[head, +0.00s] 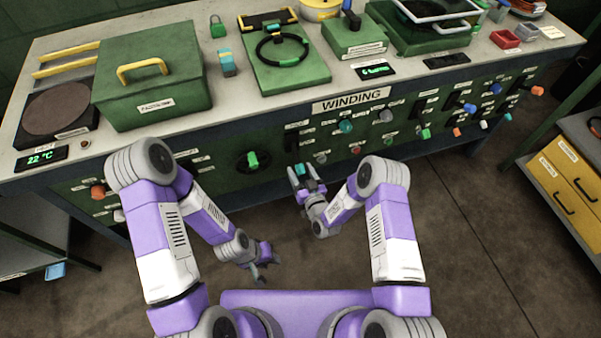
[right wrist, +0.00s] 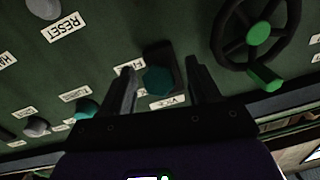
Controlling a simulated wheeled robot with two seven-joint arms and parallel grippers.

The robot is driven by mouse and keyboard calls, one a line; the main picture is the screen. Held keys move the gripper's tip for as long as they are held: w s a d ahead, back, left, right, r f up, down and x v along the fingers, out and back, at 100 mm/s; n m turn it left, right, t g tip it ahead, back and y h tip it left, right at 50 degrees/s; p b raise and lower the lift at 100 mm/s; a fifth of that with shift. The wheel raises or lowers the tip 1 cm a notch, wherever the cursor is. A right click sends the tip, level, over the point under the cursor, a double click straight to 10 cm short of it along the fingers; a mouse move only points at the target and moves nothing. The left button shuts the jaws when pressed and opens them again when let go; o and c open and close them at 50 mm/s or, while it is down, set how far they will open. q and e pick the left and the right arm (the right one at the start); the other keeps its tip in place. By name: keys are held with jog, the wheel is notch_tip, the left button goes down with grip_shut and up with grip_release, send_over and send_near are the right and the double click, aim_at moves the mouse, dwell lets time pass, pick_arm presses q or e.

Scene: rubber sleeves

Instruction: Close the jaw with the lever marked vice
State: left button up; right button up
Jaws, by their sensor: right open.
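The lever with a teal knob (right wrist: 158,80) sits on a dark plate on the green panel. A small label (right wrist: 165,99) beside it seems to read VICE, but it is blurred. My right gripper (right wrist: 160,82) is open, with one finger on each side of the knob; contact cannot be told. In the head view my right gripper (head: 307,174) is at the panel front, below the WINDING sign, with the teal knob (head: 300,169) between its fingers. My left gripper (head: 261,273) hangs low, open and empty, away from the panel. I cannot tell which part is the jaw.
A black handwheel with a green handle (right wrist: 262,38) is beside the lever. Several other knobs, such as a teal one (right wrist: 87,108) and a grey one (right wrist: 36,126), are on the other side. A green box (head: 150,85) stands on the bench. The floor below is clear.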

jog(key=shift+w+a, duration=0.1)
jog(key=shift+w, duration=0.2)
grip_shut()
